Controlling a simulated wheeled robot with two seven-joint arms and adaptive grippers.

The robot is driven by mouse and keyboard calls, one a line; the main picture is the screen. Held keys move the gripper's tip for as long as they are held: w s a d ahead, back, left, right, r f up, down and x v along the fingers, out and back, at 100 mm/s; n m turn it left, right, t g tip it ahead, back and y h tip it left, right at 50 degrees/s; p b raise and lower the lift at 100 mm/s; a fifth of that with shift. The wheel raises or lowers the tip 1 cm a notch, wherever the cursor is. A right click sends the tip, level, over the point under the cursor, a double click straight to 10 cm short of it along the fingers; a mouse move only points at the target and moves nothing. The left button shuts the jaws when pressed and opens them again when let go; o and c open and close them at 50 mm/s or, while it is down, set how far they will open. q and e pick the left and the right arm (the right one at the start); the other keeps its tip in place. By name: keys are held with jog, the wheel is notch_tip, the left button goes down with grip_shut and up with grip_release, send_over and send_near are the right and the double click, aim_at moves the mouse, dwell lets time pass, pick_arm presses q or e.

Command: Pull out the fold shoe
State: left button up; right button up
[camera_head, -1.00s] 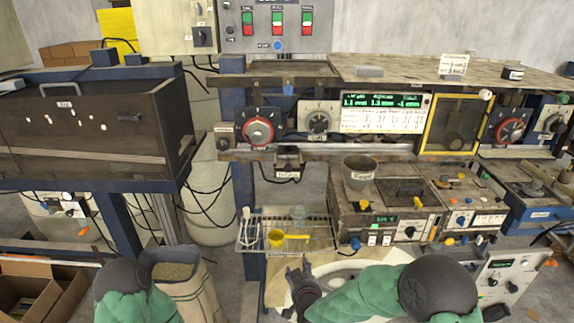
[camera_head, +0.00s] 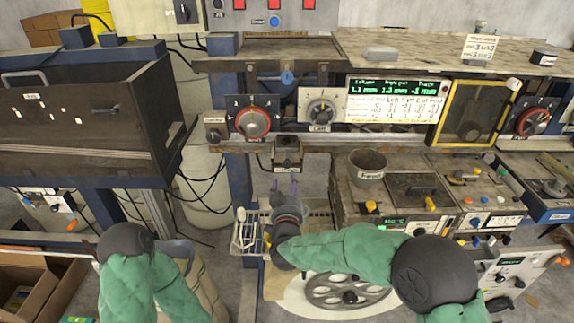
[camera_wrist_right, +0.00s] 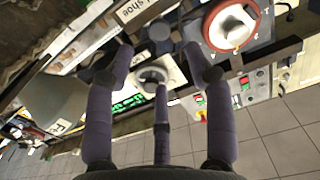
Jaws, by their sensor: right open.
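The fold shoe (camera_head: 287,152) is a small dark box with a pale label on its lower front, under the middle of the machine's rail. My right gripper (camera_head: 286,186) is just below it in the head view, with its fingers pointing up at it. In the right wrist view my right gripper (camera_wrist_right: 160,72) is open and empty, its fingers spread. A label reading "shoe" (camera_wrist_right: 134,9) and a dark round knob (camera_wrist_right: 159,36) show beyond the fingertips, and the knob lies between them without visible contact. My left gripper is out of view; only its arm shows.
A red-ringed dial (camera_head: 253,122) and a grey dial (camera_head: 320,112) sit above the shoe on either side. A grey cup (camera_head: 367,167) stands on the bench to the right. A wire rack (camera_head: 245,238) lies below, partly covered by my right arm.

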aim_at(287, 166)
jog(key=w, duration=0.9)
jog(key=shift+f+b, duration=0.1)
jog(key=shift+b, duration=0.3)
grip_shut()
